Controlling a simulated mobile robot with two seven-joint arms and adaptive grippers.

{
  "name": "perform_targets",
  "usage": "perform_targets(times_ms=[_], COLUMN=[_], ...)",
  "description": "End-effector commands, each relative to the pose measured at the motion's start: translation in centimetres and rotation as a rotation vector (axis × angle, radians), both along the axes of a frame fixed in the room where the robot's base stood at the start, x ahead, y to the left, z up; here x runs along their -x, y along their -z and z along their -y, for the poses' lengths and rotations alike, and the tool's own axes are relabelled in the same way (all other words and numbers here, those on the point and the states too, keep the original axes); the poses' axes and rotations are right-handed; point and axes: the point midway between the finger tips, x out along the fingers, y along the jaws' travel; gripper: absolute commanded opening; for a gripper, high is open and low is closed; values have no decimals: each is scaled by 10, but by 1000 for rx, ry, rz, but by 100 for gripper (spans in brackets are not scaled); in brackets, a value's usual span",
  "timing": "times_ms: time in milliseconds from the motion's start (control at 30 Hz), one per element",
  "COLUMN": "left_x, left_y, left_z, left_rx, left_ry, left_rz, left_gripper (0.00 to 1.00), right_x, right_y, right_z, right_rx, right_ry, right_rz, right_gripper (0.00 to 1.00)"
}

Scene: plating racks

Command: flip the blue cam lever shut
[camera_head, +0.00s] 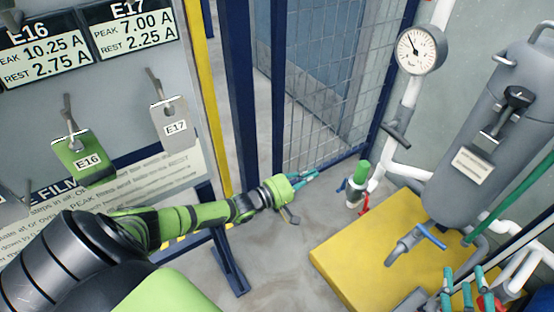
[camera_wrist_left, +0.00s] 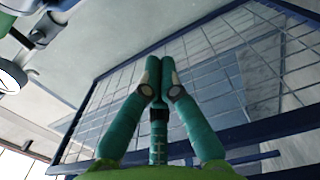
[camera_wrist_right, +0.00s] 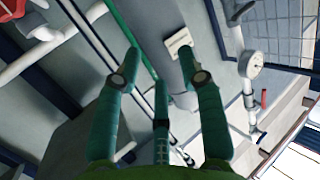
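A pipe coupling with a green top (camera_head: 360,171) stands on the floor at mid-right in the head view. A small blue lever (camera_head: 342,186) juts from its left side, and a red lever (camera_head: 365,204) hangs on its right. The blue lever's exact angle is too small to tell. My left gripper (camera_head: 314,174) is left of the coupling, apart from the blue lever, with its fingertips together and nothing between them (camera_wrist_left: 159,62). My right gripper (camera_head: 463,280) is at the lower right, open and empty, as its own wrist view shows (camera_wrist_right: 160,65).
A grey tank (camera_head: 490,130) and white pipes with a gauge (camera_head: 421,50) stand right. A mesh fence (camera_head: 325,90) is behind my left gripper; a tag board (camera_head: 130,70) is left.

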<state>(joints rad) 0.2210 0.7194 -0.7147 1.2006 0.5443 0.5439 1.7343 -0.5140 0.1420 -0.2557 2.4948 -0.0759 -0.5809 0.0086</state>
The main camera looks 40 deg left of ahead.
Motion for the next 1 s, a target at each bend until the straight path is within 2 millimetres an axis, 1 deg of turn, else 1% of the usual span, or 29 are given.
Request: perform_targets(times_ms=[33, 167, 300, 400, 500, 700, 1000], left_x=[9, 26, 46, 59, 70, 82, 84], left_y=[0, 0, 0, 0, 1, 1, 1], left_z=[-4, -11, -19, -25, -29, -35, -36], left_rx=[-3, -2, -2, -4, -3, -3, -3], left_ry=[1, 1, 1, 1, 1, 0, 1], left_rz=[-6, -6, -6, -5, -5, -3, -1], left_gripper=[0, 0, 0, 0, 0, 0, 0], right_x=[3, 13, 29, 43, 55, 70, 73], right_y=[9, 38, 66, 82, 94, 107, 110], right_z=[5, 16, 28, 36, 42, 49, 51], right_rx=[15, 52, 86, 108, 125, 143, 146], right_ry=[11, 36, 59, 74, 86, 98, 100], right_rz=[-59, -216, -381, -486, -572, -668, -686], right_gripper=[40, 40, 40, 40, 40, 40, 40])
